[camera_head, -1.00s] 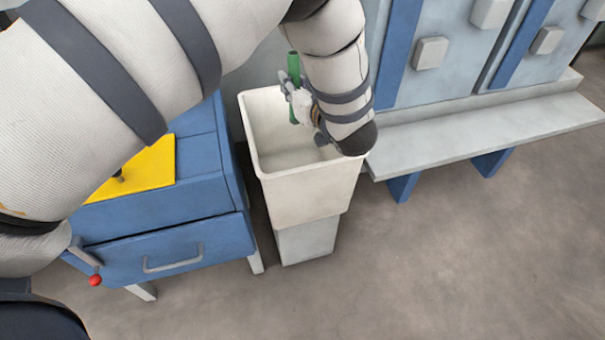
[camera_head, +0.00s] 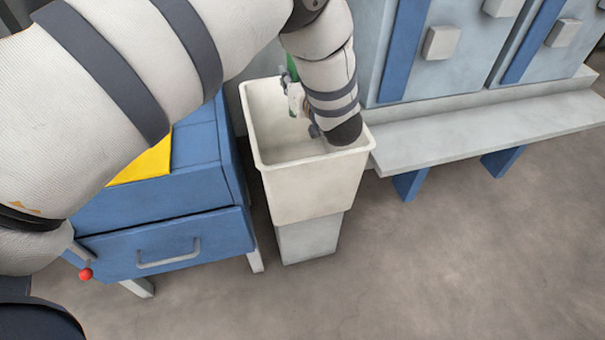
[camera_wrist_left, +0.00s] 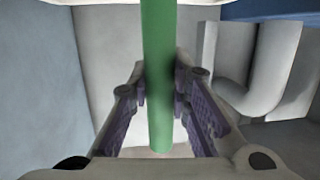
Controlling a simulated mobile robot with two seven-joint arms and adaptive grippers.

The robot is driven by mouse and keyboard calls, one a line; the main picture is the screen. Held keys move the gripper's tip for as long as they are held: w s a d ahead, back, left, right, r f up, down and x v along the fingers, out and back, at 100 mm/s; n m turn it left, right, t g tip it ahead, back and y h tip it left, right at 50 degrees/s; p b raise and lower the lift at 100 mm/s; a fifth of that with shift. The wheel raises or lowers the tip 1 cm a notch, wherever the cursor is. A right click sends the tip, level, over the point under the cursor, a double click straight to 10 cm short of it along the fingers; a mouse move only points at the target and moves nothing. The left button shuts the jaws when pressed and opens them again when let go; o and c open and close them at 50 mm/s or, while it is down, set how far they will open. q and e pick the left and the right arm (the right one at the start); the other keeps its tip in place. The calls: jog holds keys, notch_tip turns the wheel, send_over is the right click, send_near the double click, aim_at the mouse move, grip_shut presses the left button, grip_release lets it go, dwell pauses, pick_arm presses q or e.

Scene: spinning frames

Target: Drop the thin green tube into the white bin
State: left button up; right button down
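The thin green tube (camera_head: 292,66) stands roughly upright at my left gripper (camera_head: 297,100), partly hidden behind my left forearm. In the left wrist view the tube (camera_wrist_left: 159,60) runs between the two fingers, with the fingertips close against both its sides. The left gripper (camera_wrist_left: 160,98) looks shut on it. The white bin (camera_head: 312,190) stands on the floor below, its top open. The gripper and tube appear over the bin's opening, toward its back; how deep the tube's lower end reaches is hidden. My right gripper is not in view.
A blue cabinet (camera_head: 200,195) with a drawer and a yellow top panel (camera_head: 145,165) stands close left of the bin. A grey bench (camera_head: 470,130) with blue legs adjoins on the right, before grey panels. Floor in front is clear.

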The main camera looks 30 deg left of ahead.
pick_arm(q)
jog(key=o, duration=0.5)
jog(key=shift+s+d, duration=0.1)
jog(key=shift+d, duration=0.05)
jog(key=v, duration=1.1)
jog(key=shift+s+d+r, duration=0.15)
jog(key=shift+s+d, duration=0.1)
jog(key=shift+d, duration=0.05)
